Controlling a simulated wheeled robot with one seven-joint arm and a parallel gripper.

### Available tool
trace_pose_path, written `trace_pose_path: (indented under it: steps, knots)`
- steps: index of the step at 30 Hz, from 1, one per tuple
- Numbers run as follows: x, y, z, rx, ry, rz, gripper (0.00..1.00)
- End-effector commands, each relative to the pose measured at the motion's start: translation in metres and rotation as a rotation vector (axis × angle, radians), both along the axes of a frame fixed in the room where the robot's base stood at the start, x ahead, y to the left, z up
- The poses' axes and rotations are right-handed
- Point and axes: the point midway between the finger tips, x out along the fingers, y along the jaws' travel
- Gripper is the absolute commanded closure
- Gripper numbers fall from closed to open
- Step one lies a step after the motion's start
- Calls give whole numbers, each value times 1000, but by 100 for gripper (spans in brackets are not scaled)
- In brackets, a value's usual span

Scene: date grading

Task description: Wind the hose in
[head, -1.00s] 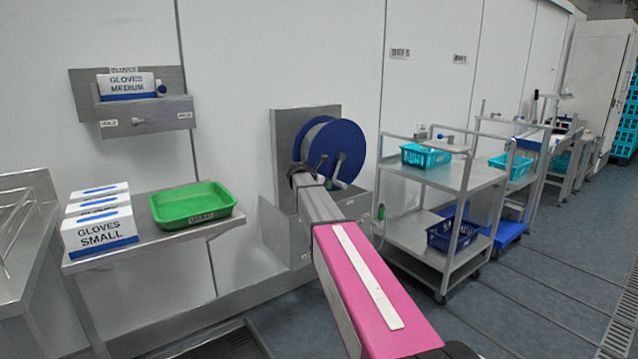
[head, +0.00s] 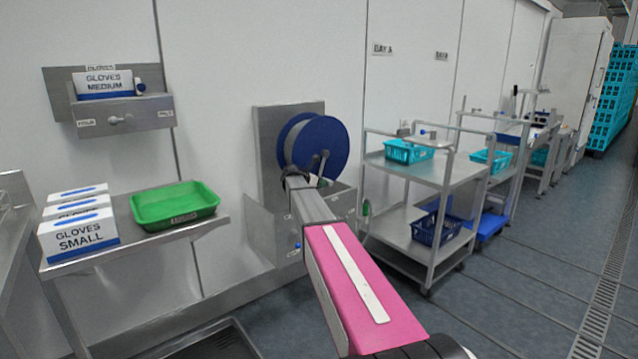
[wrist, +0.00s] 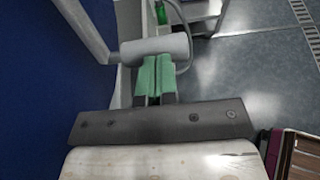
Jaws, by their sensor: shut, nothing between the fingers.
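The hose reel has a blue drum disc (head: 327,143) on a steel wall bracket (head: 264,128). Its crank (head: 322,164) stands out from the front of the disc. In the wrist view, the crank's grey cylindrical grip (wrist: 155,50) lies across the tips of my gripper (wrist: 155,68), and the blue disc (wrist: 45,80) fills the left. My gripper's green fingers are together with nothing between them. I cannot tell whether they touch the grip. In the head view my arm hides most of my gripper. A green nozzle-like piece (head: 366,207) hangs right of the reel.
A shelf (head: 120,250) at left holds a green tray (head: 175,206) and white glove boxes (head: 78,238). A steel trolley (head: 432,178) with a teal basket (head: 408,151) and a blue basket (head: 437,229) stands at right. The floor at front right is clear.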

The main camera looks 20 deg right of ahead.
Motion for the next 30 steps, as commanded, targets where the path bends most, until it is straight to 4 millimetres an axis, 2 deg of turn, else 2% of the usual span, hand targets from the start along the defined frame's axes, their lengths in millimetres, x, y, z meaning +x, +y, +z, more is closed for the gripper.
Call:
trace_pose_path:
  steps: [6, 12, 24, 30]
  knots:
    - [9, -19, -14, -108, -43, 0, 100]
    - [15, -35, -20, -104, -43, 1, 100]
    - [14, -35, -20, -103, -42, 1, 100]
    - [4, -20, -24, -103, -43, 3, 100]
